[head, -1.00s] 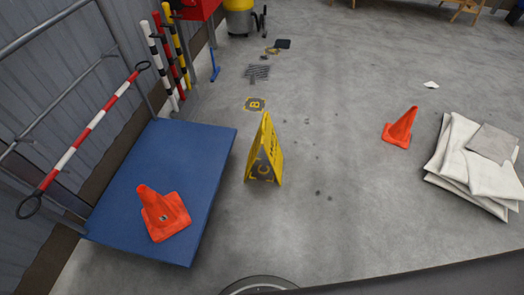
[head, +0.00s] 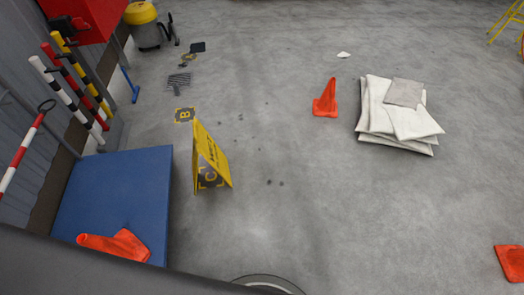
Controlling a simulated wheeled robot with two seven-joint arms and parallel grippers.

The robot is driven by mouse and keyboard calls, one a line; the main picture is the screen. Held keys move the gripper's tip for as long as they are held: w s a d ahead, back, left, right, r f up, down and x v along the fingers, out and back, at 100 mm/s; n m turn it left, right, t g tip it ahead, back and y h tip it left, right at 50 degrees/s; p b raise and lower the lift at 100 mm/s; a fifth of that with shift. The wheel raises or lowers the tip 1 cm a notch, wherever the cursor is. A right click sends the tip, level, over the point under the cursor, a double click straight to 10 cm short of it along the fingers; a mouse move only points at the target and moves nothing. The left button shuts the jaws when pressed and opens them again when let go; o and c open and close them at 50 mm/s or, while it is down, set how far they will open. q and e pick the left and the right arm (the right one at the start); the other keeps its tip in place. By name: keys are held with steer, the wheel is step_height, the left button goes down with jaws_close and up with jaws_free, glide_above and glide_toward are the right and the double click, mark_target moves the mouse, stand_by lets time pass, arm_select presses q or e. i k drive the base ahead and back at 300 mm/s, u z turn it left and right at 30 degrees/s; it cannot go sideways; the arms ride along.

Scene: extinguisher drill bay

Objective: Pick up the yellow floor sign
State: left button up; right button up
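The yellow floor sign (head: 211,156) stands upright as an A-frame on the grey concrete floor, left of the middle of the head view. It stands a little to the right of the blue platform, apart from it. A dark floor marking with a yellow letter C shows at its foot, partly covered by the sign. Neither of my grippers is in view, so I cannot see whether they are open or shut.
The blue platform (head: 115,195) bears a tipped orange cone (head: 127,245). Another orange cone (head: 326,101) stands right of the sign, beside stacked white sheets (head: 376,122). A third orange cone (head: 511,262) shows at the right edge. Striped poles (head: 72,92) line the left wall.

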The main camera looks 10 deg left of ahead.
mark_target(208, 148)
steer(key=z, duration=0.55)
steer(key=i, duration=2.9)
steer(key=u, duration=2.85)
